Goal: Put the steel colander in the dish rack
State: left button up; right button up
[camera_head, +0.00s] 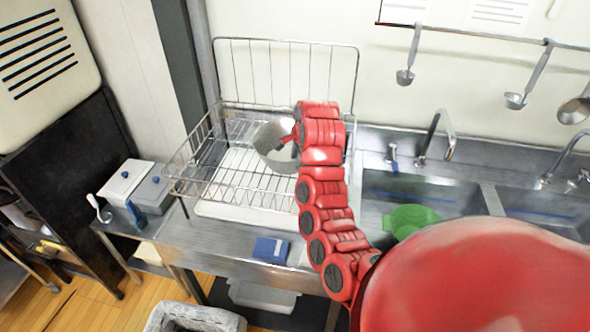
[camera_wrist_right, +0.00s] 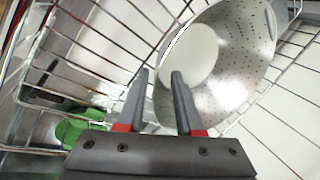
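The steel colander (camera_head: 270,148), a perforated metal bowl, is tilted inside the wire dish rack (camera_head: 240,187) in the head view. In the right wrist view the colander (camera_wrist_right: 235,85) leans beyond my fingers, its open side facing left, with rack wires (camera_wrist_right: 95,28) around it. My right gripper (camera_wrist_right: 160,72) has its two fingers apart, at the colander's near rim. The rim appears to run between the fingertips, with no clear pinch. In the head view my right gripper (camera_head: 288,139) is at the colander's right side, partly hidden by my red arm. My left gripper is not in view.
A green bowl (camera_head: 412,217) is in the sink (camera_head: 440,192), right of the rack, partly behind my arm. A blue item (camera_head: 271,250) lies on the counter's front edge. Lidded containers (camera_head: 126,180) stand left of the rack. Ladles (camera_head: 405,77) hang on the wall rail.

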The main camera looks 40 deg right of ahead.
jog(key=p+v, duration=0.2)
jog(key=v, duration=0.4)
jog(key=shift+p, duration=0.4)
jog(key=shift+s, duration=0.1)
